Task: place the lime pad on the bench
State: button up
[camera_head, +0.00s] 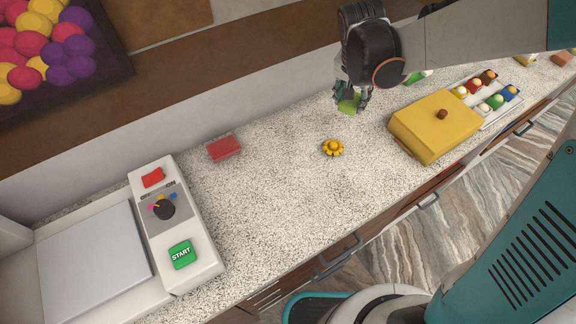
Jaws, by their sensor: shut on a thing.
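The lime pad (348,104) is a small yellow-green block in the camera_head view. My gripper (351,102) is shut on it, with fingers on both sides, near the back of the speckled counter. The fingers partly hide the pad. The pad appears to be above the counter, but I cannot tell how high. The speckled bench top (285,200) has clear space to the left of and in front of the gripper.
A yellow flower-shaped piece (333,148) lies just in front of the gripper. A red block (224,148) lies to the left. A yellow box with a brown knob (436,126) and a tray of coloured pieces stand right. A control panel (176,225) is at left.

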jog(key=a+r+m+g+h+p, duration=0.1)
jog(key=a+r+m+p, duration=0.2)
jog(key=a+r+m, duration=0.35)
jog(key=shift+n, duration=0.45)
jog(key=a+b+x, duration=0.1)
jog(key=x, duration=0.5)
jog(key=s+a+b+x, duration=0.1)
jog(key=b+x, duration=0.1)
jog(key=x, duration=0.4)
jog(key=s+a+f+b+x, duration=0.1)
jog(key=a+b+x, duration=0.1)
jog(key=x, duration=0.4)
jog(key=shift+d+f, duration=0.1)
jog(key=shift+f, duration=0.1)
jog(key=shift+f, duration=0.15)
jog(key=o, duration=0.9)
jog(key=shift+c, duration=0.2)
jog(key=p+v, duration=0.3)
jog(key=v, duration=0.9)
